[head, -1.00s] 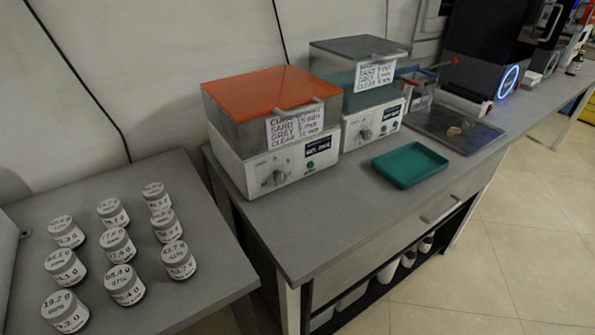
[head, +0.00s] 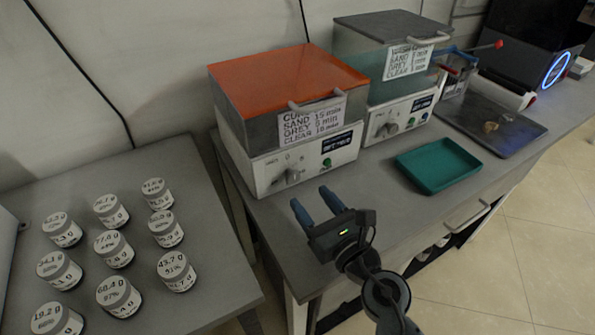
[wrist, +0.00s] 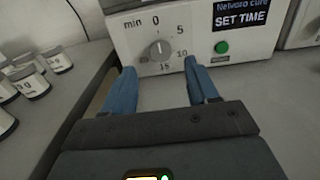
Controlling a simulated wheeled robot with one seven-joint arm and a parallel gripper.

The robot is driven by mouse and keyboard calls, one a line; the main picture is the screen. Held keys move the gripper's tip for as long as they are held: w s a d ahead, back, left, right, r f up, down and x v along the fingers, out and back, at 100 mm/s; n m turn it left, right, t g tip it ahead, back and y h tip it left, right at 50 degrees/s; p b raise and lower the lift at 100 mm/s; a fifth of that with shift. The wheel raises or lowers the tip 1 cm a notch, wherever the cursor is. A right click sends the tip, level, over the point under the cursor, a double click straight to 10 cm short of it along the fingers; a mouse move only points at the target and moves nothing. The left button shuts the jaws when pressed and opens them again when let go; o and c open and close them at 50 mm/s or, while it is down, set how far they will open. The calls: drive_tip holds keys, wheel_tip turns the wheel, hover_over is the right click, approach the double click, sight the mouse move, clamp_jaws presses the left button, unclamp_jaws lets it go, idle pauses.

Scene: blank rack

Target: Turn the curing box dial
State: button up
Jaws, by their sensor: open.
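The curing box (head: 300,165) has an orange lid (head: 285,80) and a white front panel, and it stands on the grey bench. Its grey dial (head: 292,174) is on the left of the panel. In the wrist view the dial (wrist: 160,50) sits inside a scale marked min, 0, 5, 10 and 15, with a green button (wrist: 222,47) to its right. My gripper (head: 317,206) is open and empty, in front of the panel and short of the dial. In the wrist view its blue fingers (wrist: 158,88) are spread, with the dial beyond and between them.
A second similar box (head: 385,125) stands to the right. A teal tray (head: 438,166) lies on the bench right of my gripper, with a dark tray (head: 490,125) farther back. Several labelled jars (head: 113,248) stand on the left table. A gap separates table and bench.

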sight(294, 178)
drive_tip(key=x, duration=0.7)
drive_tip(key=shift+w+a, duration=0.1)
drive_tip(key=shift+w, duration=0.05)
drive_tip(key=shift+c, duration=0.2)
drive_tip(key=c, duration=0.9)
drive_tip(key=shift+c, duration=0.3)
